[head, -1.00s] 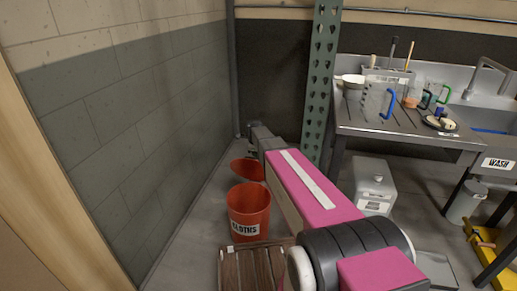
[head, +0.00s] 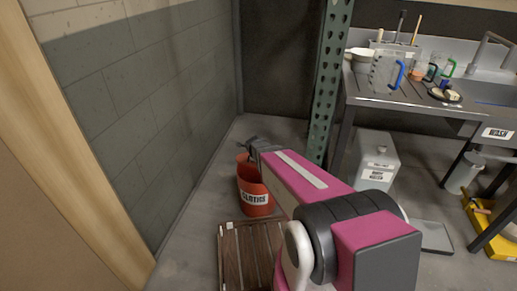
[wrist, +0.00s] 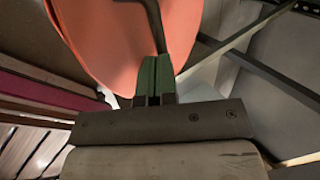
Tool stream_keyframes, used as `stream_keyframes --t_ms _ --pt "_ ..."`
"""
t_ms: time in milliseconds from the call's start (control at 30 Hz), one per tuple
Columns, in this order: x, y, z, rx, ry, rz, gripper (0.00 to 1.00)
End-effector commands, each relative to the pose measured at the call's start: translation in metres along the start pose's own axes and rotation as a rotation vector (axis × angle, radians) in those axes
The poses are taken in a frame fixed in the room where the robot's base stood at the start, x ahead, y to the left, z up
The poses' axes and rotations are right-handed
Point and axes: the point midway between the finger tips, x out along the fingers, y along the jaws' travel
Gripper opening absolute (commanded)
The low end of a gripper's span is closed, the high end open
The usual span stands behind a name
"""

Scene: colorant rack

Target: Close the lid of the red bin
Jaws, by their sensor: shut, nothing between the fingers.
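The red bin (head: 256,188) stands on the floor by the wall, labelled CLOTHS. My gripper (head: 246,146) is at the bin's top, and my arm hides part of its rim and opening. In the wrist view, my gripper's green fingers (wrist: 154,75) are together and empty, in front of a large orange-red surface (wrist: 105,40). A dark bent bar (wrist: 153,22) runs across that surface just beyond the fingertips; I cannot tell whether they touch. The lid cannot be clearly separated from the bin, so its angle is unclear.
A slatted wooden pallet (head: 232,262) lies in front of the bin. A green perforated post (head: 328,85) stands to its right, beyond my arm. A grey container (head: 375,160) and a sink bench (head: 420,104) are farther right. A block wall (head: 150,110) is close on the left.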

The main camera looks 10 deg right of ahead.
Motion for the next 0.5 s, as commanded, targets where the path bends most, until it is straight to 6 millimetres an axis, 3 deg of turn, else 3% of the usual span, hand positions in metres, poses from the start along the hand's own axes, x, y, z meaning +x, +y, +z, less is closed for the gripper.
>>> stream_keyframes --t_ms 200,500 --pt "0.02 0.036 0.0 -0.002 0.0 0.002 0.0" --pt "0.041 0.064 -0.001 0.0 0.0 0.001 0.0"
